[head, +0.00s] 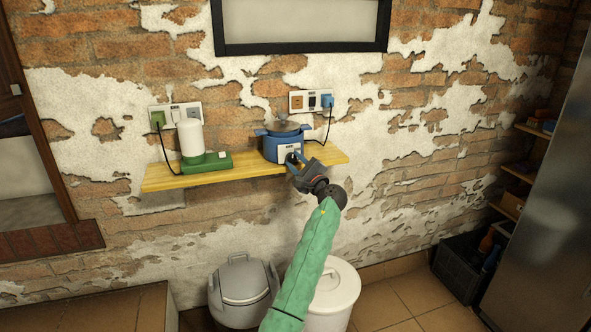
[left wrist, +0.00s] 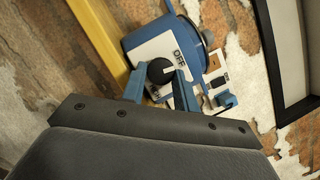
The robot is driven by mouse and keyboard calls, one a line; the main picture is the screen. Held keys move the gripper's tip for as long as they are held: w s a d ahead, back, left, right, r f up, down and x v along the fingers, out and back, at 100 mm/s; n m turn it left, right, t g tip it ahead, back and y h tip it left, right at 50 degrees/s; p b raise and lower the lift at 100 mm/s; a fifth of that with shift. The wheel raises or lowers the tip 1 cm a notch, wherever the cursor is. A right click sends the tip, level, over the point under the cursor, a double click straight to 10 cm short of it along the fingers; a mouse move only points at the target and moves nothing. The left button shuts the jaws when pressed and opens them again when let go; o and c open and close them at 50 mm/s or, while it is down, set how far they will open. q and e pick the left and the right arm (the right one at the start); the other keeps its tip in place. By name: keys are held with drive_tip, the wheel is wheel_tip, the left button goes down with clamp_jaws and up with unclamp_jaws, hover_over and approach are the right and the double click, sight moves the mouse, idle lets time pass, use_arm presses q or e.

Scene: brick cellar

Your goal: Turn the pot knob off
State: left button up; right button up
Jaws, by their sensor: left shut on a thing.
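A blue pot (head: 284,147) with a grey lid stands on the yellow wooden shelf (head: 190,179), with a white control panel on its front. In the left wrist view the pot (left wrist: 150,38) shows tilted, with its round black knob (left wrist: 155,71) on the white panel. The word OFF (left wrist: 178,55) is printed beside the knob; another label is partly hidden by the fingers. My left gripper (head: 296,161) is at the pot's front, its two blue fingers on either side of the knob and shut on it. The knob's exact pointing is hard to tell. My right gripper is not in view.
A green-based white appliance (head: 192,143) stands left on the shelf, plugged into the left socket plate (head: 175,116). The pot's cord runs to a blue plug (head: 327,101). Below are a grey bin (head: 243,290) and a white bin (head: 336,290). The shelf's middle is clear.

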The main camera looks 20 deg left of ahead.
use_arm(q)
drive_tip(key=shift+n+g+b, duration=0.5)
drive_tip(key=shift+n+b, duration=0.1)
drive_tip(key=shift+n, duration=0.5)
drive_tip(key=o, duration=1)
drive_tip(key=shift+d, duration=0.1)
drive_tip(key=v, duration=0.7)
drive_tip(key=shift+s+d+b, duration=0.25)
drive_tip(key=shift+b, duration=0.1)
